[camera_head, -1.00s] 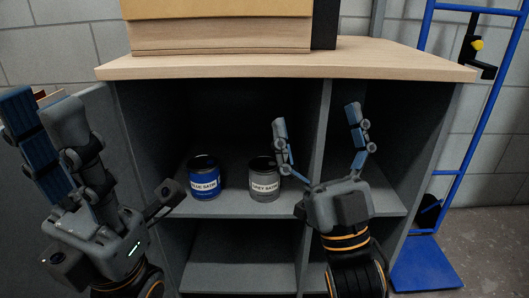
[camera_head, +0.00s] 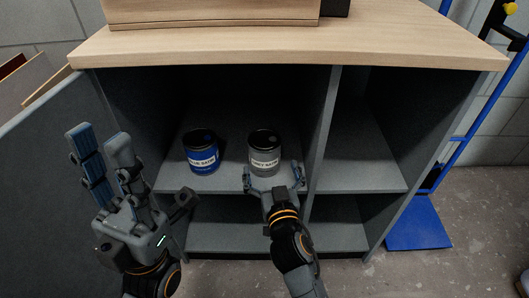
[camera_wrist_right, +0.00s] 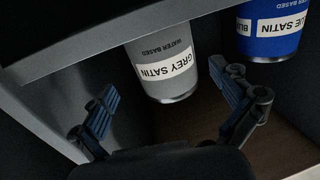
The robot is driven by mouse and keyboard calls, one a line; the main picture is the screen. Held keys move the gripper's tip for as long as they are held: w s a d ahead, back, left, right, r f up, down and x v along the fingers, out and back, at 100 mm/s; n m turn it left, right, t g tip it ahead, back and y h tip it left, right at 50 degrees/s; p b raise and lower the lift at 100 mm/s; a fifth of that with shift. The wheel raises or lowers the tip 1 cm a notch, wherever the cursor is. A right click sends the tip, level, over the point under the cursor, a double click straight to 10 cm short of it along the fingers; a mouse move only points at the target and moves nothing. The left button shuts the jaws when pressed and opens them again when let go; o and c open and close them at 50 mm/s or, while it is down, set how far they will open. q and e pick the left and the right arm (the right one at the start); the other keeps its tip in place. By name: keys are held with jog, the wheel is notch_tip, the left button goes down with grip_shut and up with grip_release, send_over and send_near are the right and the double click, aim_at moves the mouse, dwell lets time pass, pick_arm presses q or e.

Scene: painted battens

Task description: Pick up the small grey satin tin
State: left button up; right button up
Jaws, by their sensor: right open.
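The grey satin tin (camera_head: 264,158), a small can with a dark lid and white label, stands upright on the cabinet's middle shelf. My right gripper (camera_head: 272,176) is open just in front of it, with a finger toward either side. In the right wrist view the grey tin (camera_wrist_right: 178,88) appears upside down between the two spread fingers, apart from them as far as I can tell. My left gripper (camera_head: 98,135) is open and empty, left of the cabinet opening. The blue satin tin (camera_head: 201,158) stands left of the grey one.
A vertical divider (camera_head: 325,130) stands right of the grey tin. The wooden cabinet top (camera_head: 280,48) overhangs the shelf. An open door panel (camera_head: 50,150) is at left. A blue hand truck (camera_head: 420,225) is at right. The right compartment's shelf (camera_head: 360,160) is clear.

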jog(key=shift+w+a+r+b, duration=0.15)
jog(key=shift+w+a, duration=0.1)
jog(key=shift+w, duration=0.75)
jog(key=shift+w+a+f+b, duration=0.1)
jog(key=shift+w+a, duration=0.15)
jog(key=shift+w, duration=0.7)
jog(key=shift+w+a+r+b, duration=0.15)
jog(key=shift+w+a, duration=0.1)
jog(key=shift+w, duration=0.75)
jog(key=c, duration=1.5)
jog(key=shift+r, duration=0.1)
jog(key=shift+c, duration=0.8)
jog(key=shift+r, duration=0.15)
